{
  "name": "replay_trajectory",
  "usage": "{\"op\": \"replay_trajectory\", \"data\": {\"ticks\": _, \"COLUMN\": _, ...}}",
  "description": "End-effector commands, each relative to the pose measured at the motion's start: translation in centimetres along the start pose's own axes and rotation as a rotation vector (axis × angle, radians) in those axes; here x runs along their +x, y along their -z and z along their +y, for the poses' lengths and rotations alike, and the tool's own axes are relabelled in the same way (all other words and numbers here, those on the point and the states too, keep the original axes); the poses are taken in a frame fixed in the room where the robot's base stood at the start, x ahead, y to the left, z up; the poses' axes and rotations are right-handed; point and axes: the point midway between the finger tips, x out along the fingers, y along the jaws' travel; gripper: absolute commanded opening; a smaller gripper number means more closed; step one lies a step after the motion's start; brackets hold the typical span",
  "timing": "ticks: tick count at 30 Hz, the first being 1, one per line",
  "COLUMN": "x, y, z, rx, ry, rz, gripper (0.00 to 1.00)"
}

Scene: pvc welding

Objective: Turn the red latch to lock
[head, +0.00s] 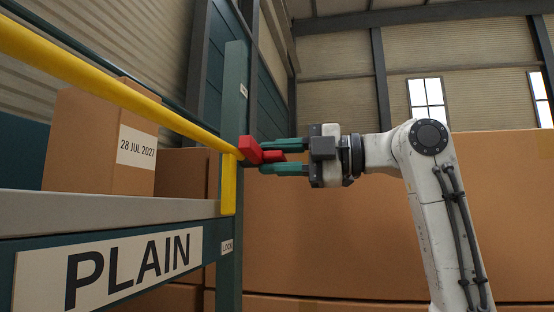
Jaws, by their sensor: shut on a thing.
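The red latch (250,150) sits on the teal upright post at the end of the yellow bar (120,92). A red part of it reaches right, between the green fingers of my gripper (283,157). My gripper comes in from the right, level, and is shut on the red latch. One finger lies above the red part and one below. A small "LOCK" label (227,247) is on the post below the latch. Another small label (243,90) is on the post above it; its text is too small to read.
A shelf beam with a "PLAIN" sign (110,270) runs along the left. A cardboard box dated "28 JUL 2027" (85,145) stands on the shelf behind the yellow bar. A large brown box surface (350,240) fills the back right behind my arm.

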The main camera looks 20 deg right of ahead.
Motion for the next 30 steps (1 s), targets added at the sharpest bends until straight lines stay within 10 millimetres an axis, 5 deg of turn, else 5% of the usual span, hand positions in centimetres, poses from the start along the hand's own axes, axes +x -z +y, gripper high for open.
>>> {"op": "replay_trajectory", "data": {"ticks": 27, "x": 0.01, "y": -0.03, "z": -0.32, "rx": -0.177, "ry": 0.006, "rz": 0.001, "gripper": 0.0}}
{"op": "replay_trajectory", "data": {"ticks": 28, "x": 0.01, "y": -0.03, "z": -0.33, "rx": -0.176, "ry": 0.007, "rz": 0.001, "gripper": 0.31}}
{"op": "replay_trajectory", "data": {"ticks": 30, "x": 0.02, "y": -0.04, "z": -0.33, "rx": -0.176, "ry": 0.006, "rz": 0.001, "gripper": 0.38}}
